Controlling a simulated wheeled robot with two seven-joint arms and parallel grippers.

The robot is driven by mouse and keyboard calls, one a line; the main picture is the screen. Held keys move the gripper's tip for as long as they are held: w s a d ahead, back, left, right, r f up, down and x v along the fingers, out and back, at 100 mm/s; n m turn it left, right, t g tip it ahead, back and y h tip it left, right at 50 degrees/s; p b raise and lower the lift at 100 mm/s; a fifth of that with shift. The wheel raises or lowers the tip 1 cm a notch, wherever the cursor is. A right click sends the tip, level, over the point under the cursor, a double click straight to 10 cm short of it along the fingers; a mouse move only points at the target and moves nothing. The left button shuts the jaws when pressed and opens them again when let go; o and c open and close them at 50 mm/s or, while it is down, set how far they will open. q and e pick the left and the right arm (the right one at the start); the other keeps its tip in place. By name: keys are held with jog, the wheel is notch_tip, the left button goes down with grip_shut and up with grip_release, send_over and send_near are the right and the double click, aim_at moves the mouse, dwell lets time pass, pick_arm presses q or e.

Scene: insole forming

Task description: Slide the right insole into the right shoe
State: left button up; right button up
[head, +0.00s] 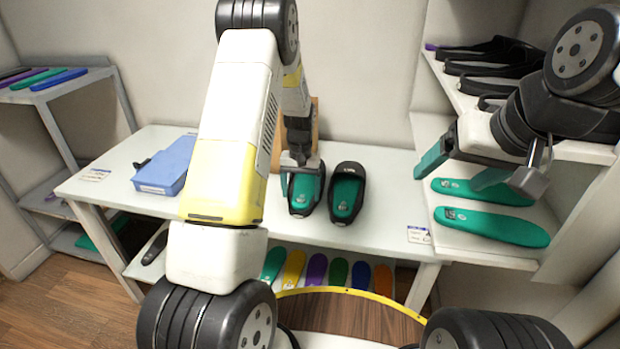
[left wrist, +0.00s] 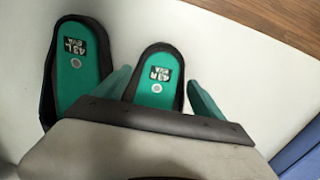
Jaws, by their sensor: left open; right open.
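The right shoe (head: 318,206) is black and stands on the table, heel toward me. The green right insole (left wrist: 158,78), with a label reading 43 R, lies in its opening, and a thin black rim shows around the heel. Its front is hidden by my gripper. My left gripper (head: 301,182) is over this shoe, open, with one green fingertip on each side of it in the left wrist view (left wrist: 160,92). The left shoe (head: 346,214) stands alongside, with a green insole (left wrist: 76,62) inside. My right gripper (head: 452,168) is open and empty by the right shelf.
A blue case (head: 165,165) lies on the table (head: 385,215) to the left. Two green insoles (head: 490,226) lie on the right shelf, with black sandals (head: 490,58) above. Several coloured insoles (head: 316,270) are below the table.

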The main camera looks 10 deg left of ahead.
pick_arm(q)
notch_tip(320, 180, up, 8)
jog(key=shift+w, duration=0.15)
dwell(0.3)
